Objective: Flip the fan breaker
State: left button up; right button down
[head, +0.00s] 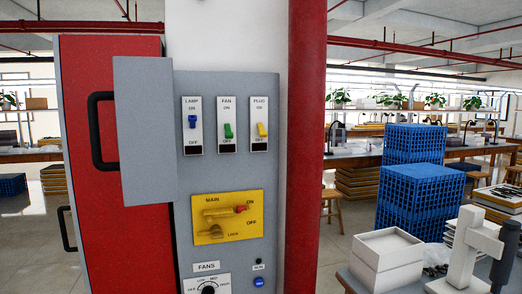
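The fan breaker (228,131) is a green toggle on a white plate marked FAN, with ON above and OFF below. It sits in the middle of a row on the grey panel (180,225). Its lever sits lower than the blue lamp toggle (192,121) on its left and about level with the yellow plug toggle (262,129) on its right. The green lever seems to point down, but it is too small to be sure. Neither of my grippers shows in the head view, and nothing touches the toggles.
A grey cover (145,130) stands at the panel's left edge, before a red cabinet (85,215). A yellow main switch (227,217) and a fan dial (208,289) are below. A red pipe (306,150) stands right of the panel. White boxes (386,248) and blue crates (418,195) are further right.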

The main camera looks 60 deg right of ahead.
aim_at(229, 135)
jog(key=z, duration=1.1)
jog(key=i, duration=0.5)
